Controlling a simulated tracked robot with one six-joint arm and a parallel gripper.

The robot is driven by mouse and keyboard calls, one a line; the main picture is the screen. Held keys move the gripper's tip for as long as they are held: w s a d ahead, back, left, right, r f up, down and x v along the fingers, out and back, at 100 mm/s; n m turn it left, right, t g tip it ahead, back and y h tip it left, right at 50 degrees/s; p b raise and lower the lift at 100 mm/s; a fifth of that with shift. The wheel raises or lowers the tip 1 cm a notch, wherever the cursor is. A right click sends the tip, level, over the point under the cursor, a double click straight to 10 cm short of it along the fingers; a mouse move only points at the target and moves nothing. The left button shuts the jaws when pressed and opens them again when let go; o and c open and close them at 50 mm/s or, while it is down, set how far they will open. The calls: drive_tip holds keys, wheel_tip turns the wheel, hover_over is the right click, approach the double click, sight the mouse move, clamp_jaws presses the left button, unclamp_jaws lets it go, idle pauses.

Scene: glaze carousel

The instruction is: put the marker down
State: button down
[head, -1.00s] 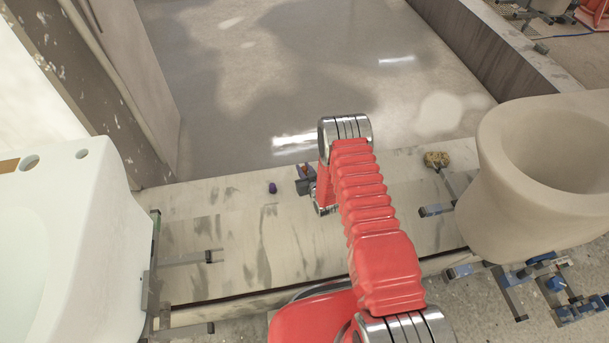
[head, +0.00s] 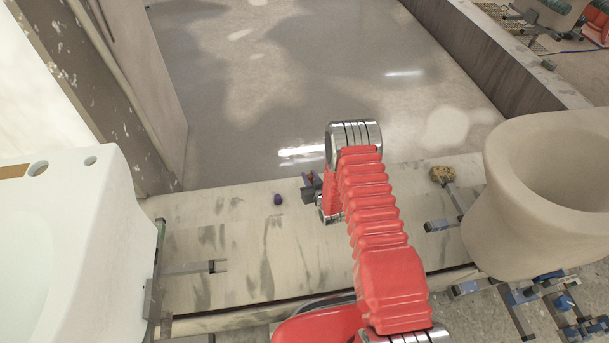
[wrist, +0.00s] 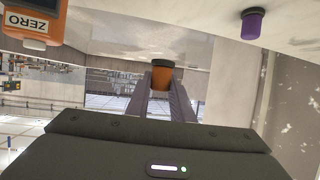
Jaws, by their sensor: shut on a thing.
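My gripper (wrist: 167,96) is shut on an orange marker (wrist: 161,77) with a dark end, seen in the middle of the wrist view. In the head view my gripper (head: 309,190) is small and partly hidden by my red arm, over the pale ledge (head: 235,230). The marker cannot be made out clearly there. The wrist picture is upside down, with the pale ledge surface along its top. I cannot tell whether the marker touches the ledge.
A purple capped object (head: 278,199) stands on the ledge left of my gripper; it also shows in the wrist view (wrist: 251,24). An orange device marked ZERO (wrist: 30,25) is on the other side.

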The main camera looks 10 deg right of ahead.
wheel_tip(320, 180, up, 13)
drive_tip(key=w, duration=0.2)
drive_tip(key=s+r, duration=0.4)
drive_tip(key=r, duration=0.5)
drive_tip(key=s+r+m+h, duration=0.1)
drive_tip(key=s+r, duration=0.3)
drive_tip(key=r, duration=0.6)
drive_tip(key=s+r, duration=0.4)
drive_tip(key=r, duration=0.6)
drive_tip(key=shift+s+h, duration=0.4)
drive_tip(key=shift+d, duration=0.1)
